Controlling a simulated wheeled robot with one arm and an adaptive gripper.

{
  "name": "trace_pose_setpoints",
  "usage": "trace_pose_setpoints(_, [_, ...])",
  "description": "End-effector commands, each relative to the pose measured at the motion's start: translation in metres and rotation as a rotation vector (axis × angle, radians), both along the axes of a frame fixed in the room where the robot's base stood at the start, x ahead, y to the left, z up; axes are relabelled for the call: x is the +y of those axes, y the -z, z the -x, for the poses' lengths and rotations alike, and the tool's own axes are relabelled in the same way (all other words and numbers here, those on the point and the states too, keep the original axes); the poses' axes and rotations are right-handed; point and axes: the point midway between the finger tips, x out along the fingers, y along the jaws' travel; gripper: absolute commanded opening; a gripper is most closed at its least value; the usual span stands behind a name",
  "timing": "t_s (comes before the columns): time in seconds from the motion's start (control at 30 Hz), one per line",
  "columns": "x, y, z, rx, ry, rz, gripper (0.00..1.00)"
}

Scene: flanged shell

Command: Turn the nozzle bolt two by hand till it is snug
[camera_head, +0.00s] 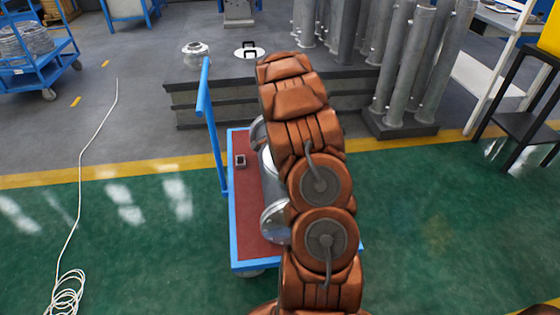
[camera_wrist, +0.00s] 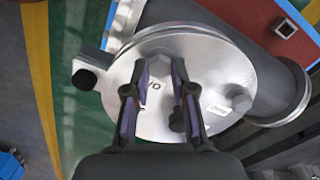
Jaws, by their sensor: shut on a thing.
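The silvery shell (camera_head: 272,185) lies on the cart, partly hidden behind my arm. In the wrist view its round flanged end plate (camera_wrist: 150,125) faces me, with lettering partly covered by my fingers. A dark hex bolt (camera_wrist: 84,79) sits on a lug at the left, a grey hex head (camera_wrist: 241,102) at the right. Another dark bolt head (camera_wrist: 178,120) shows beside my right finger. My gripper (camera_wrist: 160,70) is over the plate's upper part, shut on a bolt that its fingertips largely hide. Which numbered bolt it is cannot be read. The head view hides my gripper.
The red-topped cart (camera_head: 246,222) with a blue handle (camera_head: 212,130) carries a small square block (camera_head: 240,161). A white cable (camera_head: 80,190) lies at left. Green floor is free right of the cart.

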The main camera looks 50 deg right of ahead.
Motion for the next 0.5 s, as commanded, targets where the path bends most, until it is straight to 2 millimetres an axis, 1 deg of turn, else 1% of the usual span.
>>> trace_pose_setpoints(0.03, [-0.0009,-0.0026,-0.0005,-0.003,0.000,0.002,0.00])
trace_pose_setpoints(0.07, [-0.0010,-0.0027,-0.0006,-0.003,0.000,0.002,0.28])
trace_pose_setpoints(0.2, [-0.0009,-0.0022,-0.0006,-0.003,0.000,0.002,0.42])
trace_pose_setpoints(0.27, [-0.0008,-0.0019,-0.0005,-0.003,0.000,0.002,0.48])
trace_pose_setpoints(0.3, [-0.0007,-0.0017,-0.0005,-0.002,0.000,0.002,0.50])
trace_pose_setpoints(0.5, [-0.0005,-0.0011,-0.0005,-0.002,0.000,0.001,0.50])
